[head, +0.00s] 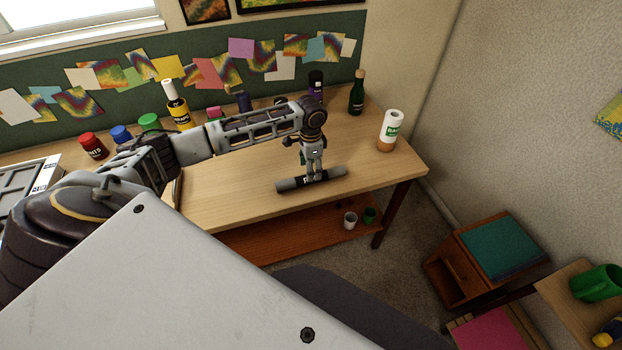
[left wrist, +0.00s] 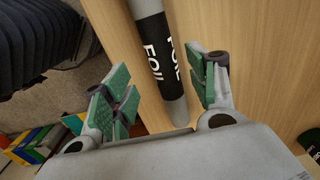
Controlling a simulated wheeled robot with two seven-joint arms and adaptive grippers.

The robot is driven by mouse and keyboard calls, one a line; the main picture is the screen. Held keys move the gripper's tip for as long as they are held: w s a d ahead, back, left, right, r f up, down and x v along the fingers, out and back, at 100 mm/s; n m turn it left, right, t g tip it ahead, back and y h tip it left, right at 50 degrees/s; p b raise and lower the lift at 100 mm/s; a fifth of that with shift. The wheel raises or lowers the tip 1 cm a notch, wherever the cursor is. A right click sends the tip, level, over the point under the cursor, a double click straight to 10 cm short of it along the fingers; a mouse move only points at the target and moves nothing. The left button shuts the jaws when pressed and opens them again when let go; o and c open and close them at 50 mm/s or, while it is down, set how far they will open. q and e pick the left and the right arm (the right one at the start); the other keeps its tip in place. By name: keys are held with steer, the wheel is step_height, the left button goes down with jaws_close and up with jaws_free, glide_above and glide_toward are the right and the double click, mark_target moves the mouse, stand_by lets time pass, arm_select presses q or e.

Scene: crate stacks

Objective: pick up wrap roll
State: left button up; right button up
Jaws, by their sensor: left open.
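The wrap roll (head: 289,185) is a grey tube with a black band marked FOIL. It lies on its side on the wooden table near the front edge. In the left wrist view the roll (left wrist: 157,52) runs from the top of the picture down between the green-padded fingers. My left gripper (head: 315,176) points down over the middle of the roll. In the left wrist view the left gripper (left wrist: 163,90) is open, with one finger on each side of the roll and visible gaps. Whether the fingertips reach down beside it is unclear. My right gripper is not in view.
On the table (head: 375,175), a white roll (head: 391,128) stands at the right end and a dark green bottle (head: 357,92) behind. A yellow bottle (head: 178,108) and several coloured jars stand behind my left arm. Two small cups sit on the lower shelf (head: 290,238).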

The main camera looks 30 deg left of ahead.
arm_select(q)
steer(key=shift+w+f, duration=0.2)
steer(key=shift+f, duration=2.4)
steer(key=c, duration=1.2)
steer(key=shift+o, duration=0.2)
steer(key=shift+r, duration=5.05)
